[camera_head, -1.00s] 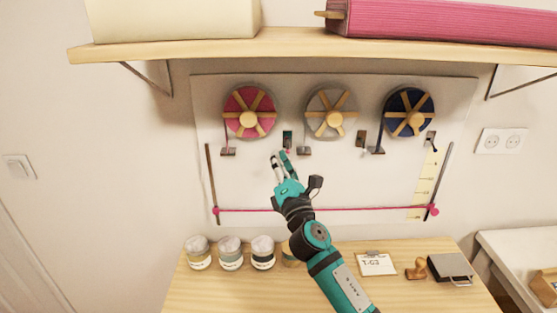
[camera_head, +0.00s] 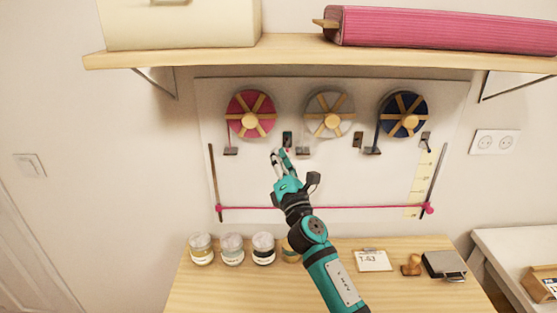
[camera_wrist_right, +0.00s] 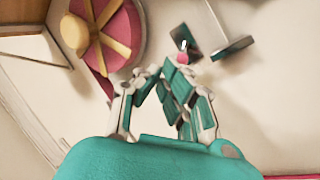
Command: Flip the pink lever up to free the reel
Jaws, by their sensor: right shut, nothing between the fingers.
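The pink reel (camera_head: 243,103) with wooden spokes hangs on the pale wall board, left of a grey reel and a blue reel. To its lower right is a small dark lever plate (camera_head: 287,138). In the wrist view the pink lever (camera_wrist_right: 183,58) shows as a small pink knob at the low end of the plate, so it points down. My right gripper (camera_head: 280,154) is shut and empty, just below the plate. In the wrist view its fingertips (camera_wrist_right: 162,72) are close under the knob; I cannot tell whether they touch. My left gripper is not in view.
A shelf (camera_head: 290,60) with fabric rolls overhangs the board. A dark bracket (camera_head: 303,150) sits right of the lever plate. A pink cord (camera_head: 370,208) crosses low on the board. Jars (camera_head: 232,248), a clipboard and a stamp stand on the table below.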

